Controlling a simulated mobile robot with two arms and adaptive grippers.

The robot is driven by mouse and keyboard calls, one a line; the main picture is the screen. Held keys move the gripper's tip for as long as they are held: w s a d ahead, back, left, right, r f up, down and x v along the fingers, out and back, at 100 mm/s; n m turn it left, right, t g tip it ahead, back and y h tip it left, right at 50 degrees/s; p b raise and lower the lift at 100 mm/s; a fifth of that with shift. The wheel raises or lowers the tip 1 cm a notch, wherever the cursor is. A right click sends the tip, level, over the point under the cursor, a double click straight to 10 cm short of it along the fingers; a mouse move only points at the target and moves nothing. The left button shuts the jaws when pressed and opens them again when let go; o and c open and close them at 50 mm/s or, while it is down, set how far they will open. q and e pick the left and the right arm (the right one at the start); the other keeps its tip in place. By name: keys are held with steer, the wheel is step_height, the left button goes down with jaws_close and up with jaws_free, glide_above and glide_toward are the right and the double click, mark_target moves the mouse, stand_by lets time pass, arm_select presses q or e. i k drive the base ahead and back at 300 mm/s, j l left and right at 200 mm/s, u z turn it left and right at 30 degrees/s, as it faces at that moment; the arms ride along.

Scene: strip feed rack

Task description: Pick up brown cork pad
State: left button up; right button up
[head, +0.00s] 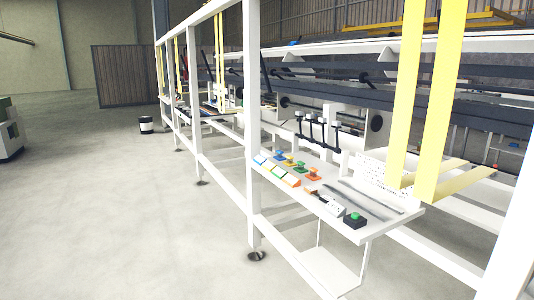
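A small brownish-orange item (311,191) lies on the white shelf (300,204) of the rack, between the coloured pieces and a white block. It is too small to tell whether it is the brown cork pad. No other thing in the head view can be made out as the cork pad. Neither of my grippers shows in the view.
Several coloured pieces, among them an orange one (313,174), sit on the shelf left of a black box with a green button (355,220). White rack posts (253,120) and yellow strips (447,100) stand around it.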

mark_target(312, 190)
steer(key=i+j, duration=0.1)
steer(key=i, duration=0.4)
steer(key=i+j+z, duration=0.15)
steer(key=i, duration=0.35)
steer(key=i+j, duration=0.1)
steer(key=i, duration=0.4)
steer(key=z, duration=0.05)
